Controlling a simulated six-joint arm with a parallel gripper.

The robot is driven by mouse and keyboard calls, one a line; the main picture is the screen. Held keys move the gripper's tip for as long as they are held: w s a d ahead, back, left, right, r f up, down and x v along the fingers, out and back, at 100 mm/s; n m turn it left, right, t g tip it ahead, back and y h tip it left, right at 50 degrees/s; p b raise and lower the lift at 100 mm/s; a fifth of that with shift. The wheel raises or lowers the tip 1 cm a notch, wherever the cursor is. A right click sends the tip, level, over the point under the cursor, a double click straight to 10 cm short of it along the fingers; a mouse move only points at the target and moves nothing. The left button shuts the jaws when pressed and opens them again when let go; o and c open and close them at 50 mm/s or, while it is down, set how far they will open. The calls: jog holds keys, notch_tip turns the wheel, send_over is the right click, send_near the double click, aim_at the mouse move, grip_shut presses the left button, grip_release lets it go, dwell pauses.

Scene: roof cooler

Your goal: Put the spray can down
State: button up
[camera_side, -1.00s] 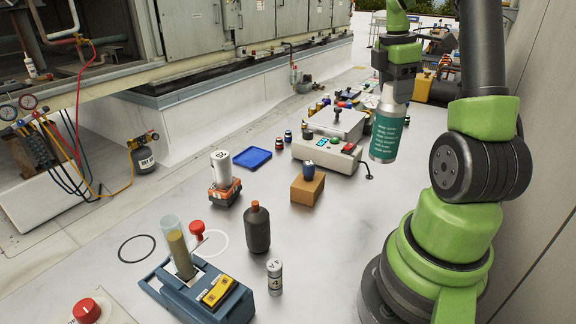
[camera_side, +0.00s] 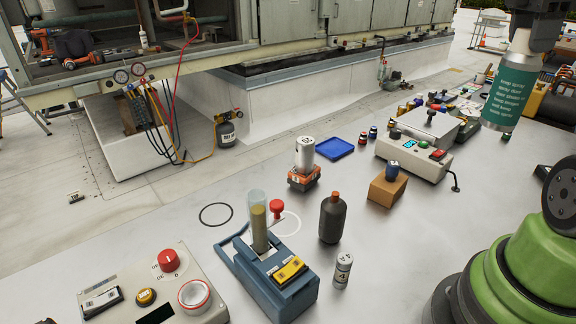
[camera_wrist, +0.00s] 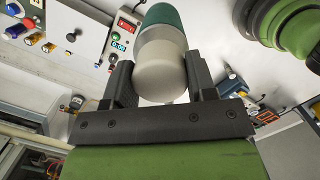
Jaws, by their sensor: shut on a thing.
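The spray can (camera_side: 511,88) has a teal label with white text and a pale metal top and base. It hangs roughly upright above the white work surface, at the upper right of the side view. My gripper (camera_side: 538,22) is at its top in the side view, cut by the frame's edge. In the wrist view the spray can (camera_wrist: 162,62) is clasped between the two dark fingers of my gripper (camera_wrist: 160,82). The can's underside is clear of anything visible. A black ring (camera_side: 215,204) and a white ring (camera_side: 298,226) are marked on the surface.
A dark bottle (camera_side: 332,220), a small grey can (camera_side: 343,270), a blue device (camera_side: 270,275) and a control box (camera_side: 155,290) stand in front. A cardboard block (camera_side: 386,190), blue tray (camera_side: 335,148) and grey instrument (camera_side: 415,150) stand behind. Bare surface lies at centre right.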

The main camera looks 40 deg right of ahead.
jog(key=shift+r, duration=0.3)
jog(key=shift+w+a+n, duration=0.15)
jog(key=shift+w+a, duration=0.1)
jog(key=shift+w, duration=0.25)
jog(key=shift+w+a+n, duration=0.15)
jog(key=shift+w+a, duration=0.1)
jog(key=shift+w, duration=0.2)
jog(key=w+a+n, duration=0.3)
jog(key=w+a, duration=0.2)
jog(key=a, duration=0.4)
jog(key=w+a+n+t, duration=0.1)
jog(key=w+a+n, duration=0.2)
jog(key=w+a, duration=0.45)
jog(key=w+a+n, duration=0.3)
jog(key=w+a, duration=0.1)
jog(key=a, duration=0.6)
jog(key=s+a+n+t, duration=0.1)
jog(key=s+a+n, duration=0.1)
jog(key=a, duration=0.6)
jog(key=s+a+n, duration=0.2)
jog(key=a, duration=0.5)
jog(key=s+a+n, duration=0.5)
jog(key=s+a, duration=0.5)
jog(key=a, duration=0.4)
notch_tip(320, 180, down, 21)
jog(key=shift+s+d+t, duration=0.2)
jog(key=shift+d+t, duration=0.05)
jog(key=shift+t, duration=0.05)
jog(key=shift+f, duration=0.15)
